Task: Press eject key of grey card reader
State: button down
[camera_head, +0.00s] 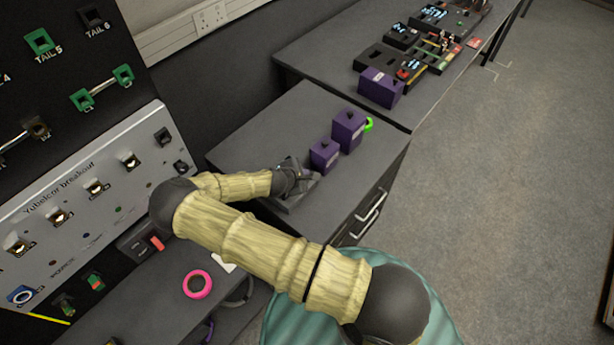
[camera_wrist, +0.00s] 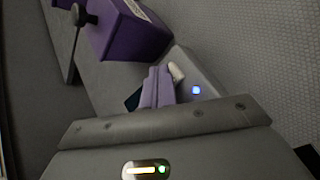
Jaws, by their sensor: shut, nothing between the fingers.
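The grey card reader (camera_head: 292,203) lies on the grey cabinet top, partly hidden by my gripper (camera_head: 303,180) in the head view. In the wrist view, the reader (camera_wrist: 208,75) shows a lit blue spot and a small cream-white key (camera_wrist: 176,71) at its left. My gripper (camera_wrist: 160,86) is shut and empty, with its fingertips right beside the cream key. I cannot tell whether they touch it. The fingers cover the near left part of the reader.
The breakout panel (camera_head: 95,190) rises at the left. A pink ring (camera_head: 197,284) lies on the lower surface. The cabinet top's left part is clear.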

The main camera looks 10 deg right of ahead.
jog(key=shift+s+f, duration=0.3)
jog(key=shift+f, duration=0.2)
jog(key=shift+w+a+r+p, duration=0.15)
jog(key=shift+r+p, duration=0.45)
jog(key=shift+r, duration=0.25)
jog(key=shift+w+r, duration=0.1)
jog(key=shift+r, duration=0.15)
jog(key=shift+r+p, duration=1.75)
jog(key=shift+r, duration=0.65)
